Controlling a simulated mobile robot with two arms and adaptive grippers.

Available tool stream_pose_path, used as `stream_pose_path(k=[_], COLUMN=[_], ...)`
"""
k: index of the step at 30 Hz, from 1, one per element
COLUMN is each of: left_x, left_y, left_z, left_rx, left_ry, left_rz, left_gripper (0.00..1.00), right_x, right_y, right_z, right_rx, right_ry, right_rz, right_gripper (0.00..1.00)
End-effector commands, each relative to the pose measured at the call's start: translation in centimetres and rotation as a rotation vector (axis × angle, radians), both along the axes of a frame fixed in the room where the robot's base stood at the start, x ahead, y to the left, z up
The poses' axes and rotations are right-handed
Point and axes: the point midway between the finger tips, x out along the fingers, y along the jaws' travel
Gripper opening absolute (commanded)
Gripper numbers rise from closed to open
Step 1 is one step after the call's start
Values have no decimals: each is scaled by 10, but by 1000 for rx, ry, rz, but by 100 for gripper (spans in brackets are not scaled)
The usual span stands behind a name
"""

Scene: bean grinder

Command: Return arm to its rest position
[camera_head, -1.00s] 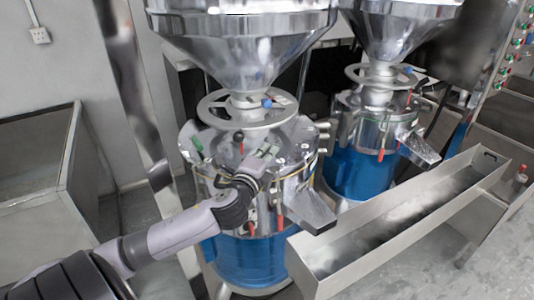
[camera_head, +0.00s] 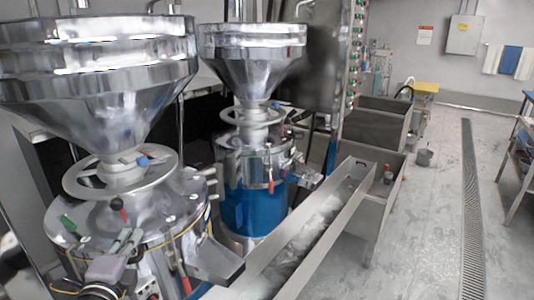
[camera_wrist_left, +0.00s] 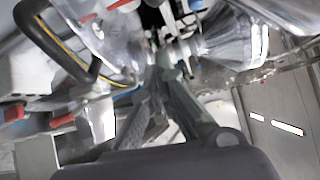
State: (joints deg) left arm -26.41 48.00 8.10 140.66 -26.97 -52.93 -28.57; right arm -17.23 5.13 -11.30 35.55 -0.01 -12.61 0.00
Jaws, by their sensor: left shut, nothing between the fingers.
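My left gripper (camera_head: 128,240) is low at the left in the head view, at the front of the near grinder (camera_head: 185,205). Its fingers are shut with nothing between them; I cannot tell whether they touch the grinder. In the left wrist view the fingers (camera_wrist_left: 160,78) come together in front of shiny metal parts of the machine. Most of my left arm is cut off at the lower edge. My right gripper is not in view.
A steel hopper (camera_head: 100,75) tops the near grinder. A second grinder with a blue drum (camera_head: 250,208) stands behind it. A long steel trough (camera_head: 335,225) runs alongside. The floor (camera_head: 420,245) at the right is open, with a drain grate (camera_head: 470,210).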

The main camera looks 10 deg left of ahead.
Motion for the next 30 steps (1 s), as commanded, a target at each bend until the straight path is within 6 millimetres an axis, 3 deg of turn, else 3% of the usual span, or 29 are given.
stream_pose_path(k=[2,5,8,12,15,19,25,30], left_x=[-3,-14,-38,-87,-119,-153,-198,-183], left_y=[1,2,-6,-43,-79,-125,-196,-191], left_z=[-9,-39,-93,-175,-213,-243,-265,-326], left_rx=[-38,-166,-398,-774,-980,-1184,-1430,-1395], left_ry=[14,65,158,330,437,560,740,749], left_rz=[15,71,174,360,471,592,748,758], left_gripper=[0,0,0,0,0,0,0,0], right_x=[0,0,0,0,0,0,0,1], right_y=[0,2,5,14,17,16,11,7], right_z=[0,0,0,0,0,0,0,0], right_rx=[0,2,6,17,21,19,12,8], right_ry=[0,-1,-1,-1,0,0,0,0], right_rz=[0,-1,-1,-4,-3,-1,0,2], right_gripper=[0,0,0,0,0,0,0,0])
